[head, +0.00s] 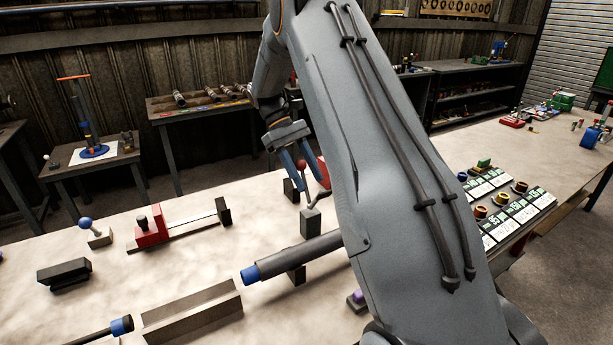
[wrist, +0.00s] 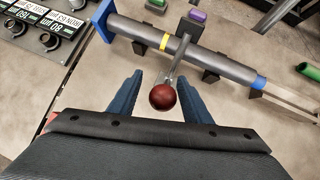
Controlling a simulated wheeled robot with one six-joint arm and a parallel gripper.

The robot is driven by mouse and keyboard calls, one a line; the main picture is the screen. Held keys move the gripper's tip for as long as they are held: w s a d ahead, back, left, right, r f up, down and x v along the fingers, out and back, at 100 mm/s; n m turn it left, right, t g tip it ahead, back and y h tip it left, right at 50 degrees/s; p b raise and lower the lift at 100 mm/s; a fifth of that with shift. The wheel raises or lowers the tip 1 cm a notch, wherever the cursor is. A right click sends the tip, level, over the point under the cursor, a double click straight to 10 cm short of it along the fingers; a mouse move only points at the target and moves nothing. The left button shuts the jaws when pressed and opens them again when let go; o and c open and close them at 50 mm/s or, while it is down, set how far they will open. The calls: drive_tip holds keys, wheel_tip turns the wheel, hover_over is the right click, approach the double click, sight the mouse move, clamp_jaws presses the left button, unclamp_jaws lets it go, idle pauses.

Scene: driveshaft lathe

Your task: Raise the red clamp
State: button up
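The red clamp shows as a dark red ball knob (wrist: 162,96) on a grey lever (wrist: 176,66) in the wrist view. The lever runs from the knob up over a dark shaft (wrist: 215,62) with a yellow band. My gripper (wrist: 161,76) is open, with one blue finger on each side of the knob and gaps between. I cannot tell whether the knob is at finger depth. In the head view my gripper (head: 303,172) is by the red knob (head: 301,166), and my arm hides part of the clamp and shaft.
A red block (head: 150,226) on a slide rail stands at left, with a blue-knobbed lever (head: 86,224) and a black block (head: 64,274). A grey trough (head: 192,314) lies in front. A label panel (head: 505,210) with coloured rings is at right. The table's middle left is mostly clear.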

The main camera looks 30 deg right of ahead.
drive_tip(key=shift+a, duration=0.1)
drive_tip(key=b+v, duration=0.2)
drive_tip(key=v, duration=0.5)
drive_tip(key=shift+w+r+b, duration=0.2)
drive_tip(key=shift+r+b, duration=0.1)
drive_tip(key=shift+b, duration=0.1)
drive_tip(key=shift+c, duration=0.4)
